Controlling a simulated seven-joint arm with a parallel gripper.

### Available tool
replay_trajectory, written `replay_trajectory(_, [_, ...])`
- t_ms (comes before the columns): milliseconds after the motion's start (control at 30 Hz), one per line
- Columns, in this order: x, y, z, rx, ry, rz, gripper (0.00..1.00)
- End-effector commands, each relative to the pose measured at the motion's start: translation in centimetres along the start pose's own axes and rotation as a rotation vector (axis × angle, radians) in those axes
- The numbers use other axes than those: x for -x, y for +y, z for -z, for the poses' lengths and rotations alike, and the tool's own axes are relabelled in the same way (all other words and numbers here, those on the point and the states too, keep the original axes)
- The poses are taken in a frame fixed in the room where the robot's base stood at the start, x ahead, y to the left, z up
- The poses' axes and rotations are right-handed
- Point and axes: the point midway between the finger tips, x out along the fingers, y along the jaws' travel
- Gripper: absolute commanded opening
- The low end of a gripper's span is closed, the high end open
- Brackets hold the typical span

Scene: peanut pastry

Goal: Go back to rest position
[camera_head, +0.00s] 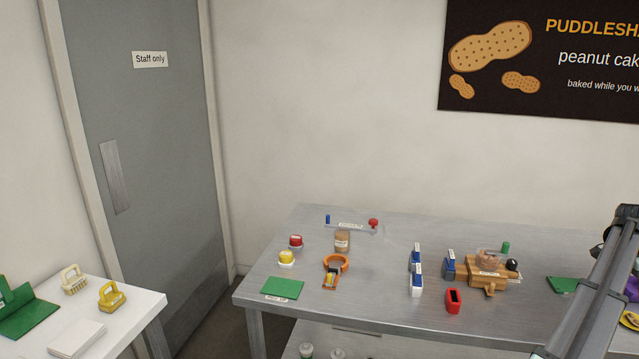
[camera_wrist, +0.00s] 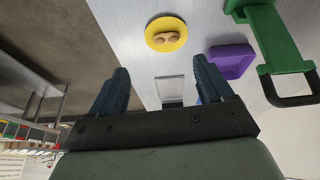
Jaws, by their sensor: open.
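My gripper (camera_wrist: 162,88) shows in the wrist view with its two dark fingers spread apart and nothing between them. It hangs above the table's edge, with a yellow round plate (camera_wrist: 155,37) bearing a small peanut-shaped pastry (camera_wrist: 166,39) beyond the fingertips. In the head view my arm crosses the right side, and the gripper's fingers cannot be made out there. The yellow plate (camera_head: 629,321) shows partly at the right edge of the head view.
The metal table (camera_head: 370,290) holds a green mat (camera_head: 283,288), an orange ring-shaped tool (camera_head: 336,264), blue-and-white containers (camera_head: 416,277), a red holder (camera_head: 453,301) and a wooden press (camera_head: 487,274). A purple tray (camera_wrist: 231,60) and green handled object (camera_wrist: 270,40) lie near the plate. A white side table (camera_head: 120,325) stands left.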

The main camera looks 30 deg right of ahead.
Motion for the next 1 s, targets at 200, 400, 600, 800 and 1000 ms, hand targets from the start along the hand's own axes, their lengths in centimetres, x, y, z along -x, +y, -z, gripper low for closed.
replay_trajectory(200, [-2.1, 6.1, -1.1, 0.273, -0.065, 0.062, 0.80])
replay_trajectory(400, [-4.1, 11.4, -2.7, 0.570, -0.111, 0.158, 0.80])
replay_trajectory(600, [-7.5, 15.4, -7.4, 0.850, -0.186, 0.279, 0.80])
replay_trajectory(800, [-11.8, 16.0, -14.2, 1.021, -0.304, 0.426, 0.80])
replay_trajectory(1000, [-15.4, 14.9, -21.0, 1.082, -0.429, 0.571, 0.80])
